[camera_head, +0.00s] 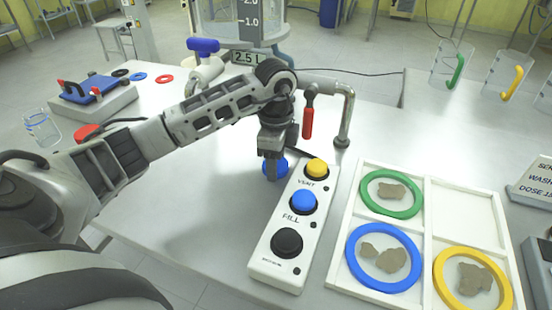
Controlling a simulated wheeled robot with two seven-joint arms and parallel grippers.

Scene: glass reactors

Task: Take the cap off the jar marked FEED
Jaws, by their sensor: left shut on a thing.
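My left gripper (273,168) points down at the left edge of the white button panel, beside its yellow button. It is shut on a small round blue thing (282,167), which shows on both sides of the fingers. Its shape suggests a cap, but the fingers hide most of it. I cannot tell whether it touches the table or anything below it. I can read no FEED mark and make out no jar under the blue thing. My right gripper is not in view.
The button panel (263,261) has yellow, blue and black buttons. A divided white tray (423,250) with coloured rings stands to its right. A red-handled pipe (346,110) rises behind. A blue-topped device (92,91) is at left. The table in front of my forearm is clear.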

